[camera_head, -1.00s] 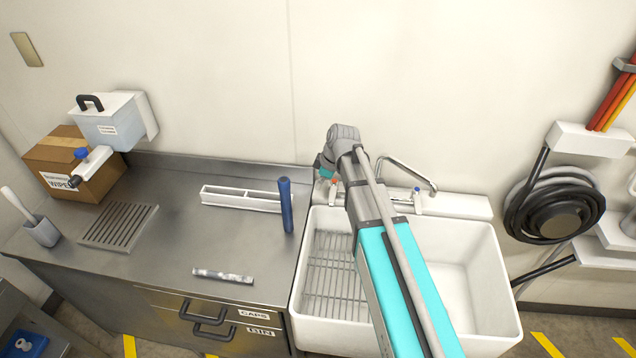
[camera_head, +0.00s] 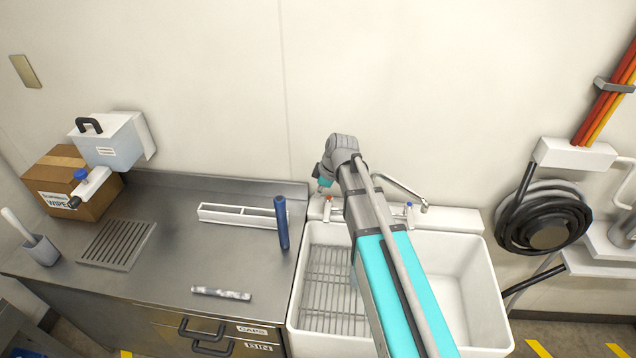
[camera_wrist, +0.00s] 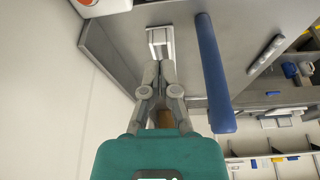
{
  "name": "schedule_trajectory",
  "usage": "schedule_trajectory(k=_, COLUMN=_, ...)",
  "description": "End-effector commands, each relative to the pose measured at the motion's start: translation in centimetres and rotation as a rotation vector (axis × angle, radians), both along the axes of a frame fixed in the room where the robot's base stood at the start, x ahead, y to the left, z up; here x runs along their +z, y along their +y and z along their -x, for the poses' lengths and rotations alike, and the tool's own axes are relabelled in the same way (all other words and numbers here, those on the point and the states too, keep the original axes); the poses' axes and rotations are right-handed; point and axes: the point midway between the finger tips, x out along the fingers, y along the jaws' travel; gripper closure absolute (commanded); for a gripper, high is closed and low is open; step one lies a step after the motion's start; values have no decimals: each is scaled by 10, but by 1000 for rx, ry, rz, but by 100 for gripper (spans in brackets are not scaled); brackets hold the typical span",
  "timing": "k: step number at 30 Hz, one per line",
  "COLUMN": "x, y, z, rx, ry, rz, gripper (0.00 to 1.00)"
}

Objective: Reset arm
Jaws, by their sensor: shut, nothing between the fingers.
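My arm reaches forward over the white sink (camera_head: 478,290), with its wrist near the back wall. In the wrist view my gripper (camera_wrist: 159,68) is shut and empty, its two grey fingers together. In the head view the fingers cannot be made out behind the wrist. A blue cylinder (camera_head: 282,222) stands on the steel counter near the sink. In the wrist view the blue cylinder (camera_wrist: 213,75) shows large, to the right of the fingers and apart from them. A white divided tray (camera_head: 232,219) lies left of it; it also shows beyond the fingertips (camera_wrist: 160,40).
A tap (camera_head: 400,188) stands behind the sink beside my arm. The steel counter (camera_head: 170,260) holds a mottled bar (camera_head: 221,293), a drain grille (camera_head: 117,245) and a cardboard box (camera_head: 65,180). A coiled black hose (camera_head: 543,220) hangs on the right wall. The counter's middle is mostly clear.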

Motion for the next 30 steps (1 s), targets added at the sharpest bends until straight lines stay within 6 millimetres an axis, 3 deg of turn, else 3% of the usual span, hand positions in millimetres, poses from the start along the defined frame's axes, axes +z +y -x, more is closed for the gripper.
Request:
schedule_trajectory(k=8, x=0, y=-2, z=2, rx=-14, ry=5, rz=3, gripper=100)
schedule_trajectory(k=14, x=-2, y=-16, z=19, rx=-125, ry=45, rz=23, gripper=100)
schedule_trajectory(k=30, x=-9, y=-92, z=122, rx=-887, ry=240, rz=160, gripper=100)
